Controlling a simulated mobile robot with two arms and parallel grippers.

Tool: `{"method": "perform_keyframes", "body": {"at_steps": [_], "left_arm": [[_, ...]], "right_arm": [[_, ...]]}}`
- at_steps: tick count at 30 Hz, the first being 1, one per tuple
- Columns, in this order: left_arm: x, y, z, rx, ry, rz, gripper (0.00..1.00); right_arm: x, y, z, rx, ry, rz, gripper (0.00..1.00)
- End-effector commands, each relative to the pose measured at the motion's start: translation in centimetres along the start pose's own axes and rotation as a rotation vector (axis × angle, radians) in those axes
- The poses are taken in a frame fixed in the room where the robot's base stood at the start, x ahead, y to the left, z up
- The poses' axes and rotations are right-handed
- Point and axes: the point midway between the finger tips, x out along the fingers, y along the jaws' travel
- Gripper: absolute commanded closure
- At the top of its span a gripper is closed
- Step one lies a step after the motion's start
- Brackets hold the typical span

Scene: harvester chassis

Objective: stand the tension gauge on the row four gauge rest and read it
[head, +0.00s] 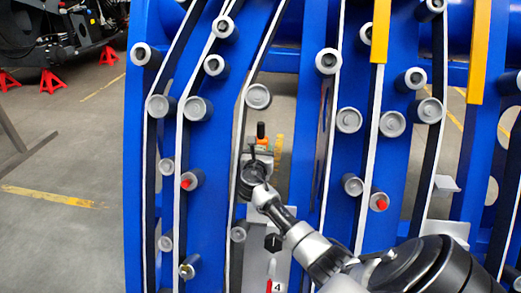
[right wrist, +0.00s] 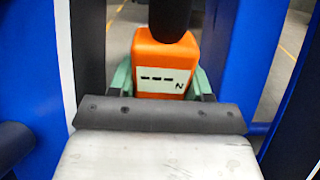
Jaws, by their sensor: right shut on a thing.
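The tension gauge is an orange box with a black upper part (head: 262,141). In the right wrist view the gauge (right wrist: 165,55) faces me, and its white display shows dashes and the letter N. My right gripper (head: 259,152) is shut on the gauge, with green finger parts on both sides of it in the wrist view. It holds the gauge in the gap between blue frame plates. A grey plate marked 4 (head: 277,287) shows low in the head view, below the gripper. I cannot tell whether the gauge touches any rest. My left gripper is not in view.
Blue chassis plates (head: 213,240) with white-edged belts and several grey rollers (head: 258,96) stand close on both sides of the gripper. Yellow bars (head: 480,50) hang at upper right. Open floor (head: 60,150) lies at left, with red stands (head: 52,81) behind.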

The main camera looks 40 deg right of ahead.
Motion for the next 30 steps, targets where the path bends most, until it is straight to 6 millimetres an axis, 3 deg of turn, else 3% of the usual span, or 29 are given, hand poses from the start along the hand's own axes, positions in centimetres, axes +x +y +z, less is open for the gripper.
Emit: {"method": "perform_keyframes", "body": {"at_steps": [28, 29, 30], "left_arm": [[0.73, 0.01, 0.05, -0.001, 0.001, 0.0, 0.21], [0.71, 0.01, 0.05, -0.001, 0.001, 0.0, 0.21], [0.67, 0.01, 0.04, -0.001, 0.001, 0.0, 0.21]], "right_arm": [[0.01, -0.02, -1.14, -0.001, -0.002, 0.0, 0.76], [0.01, -0.01, -1.13, -0.001, -0.002, 0.0, 0.5], [0.01, -0.01, -1.07, -0.001, -0.002, 0.0, 0.44]]}}
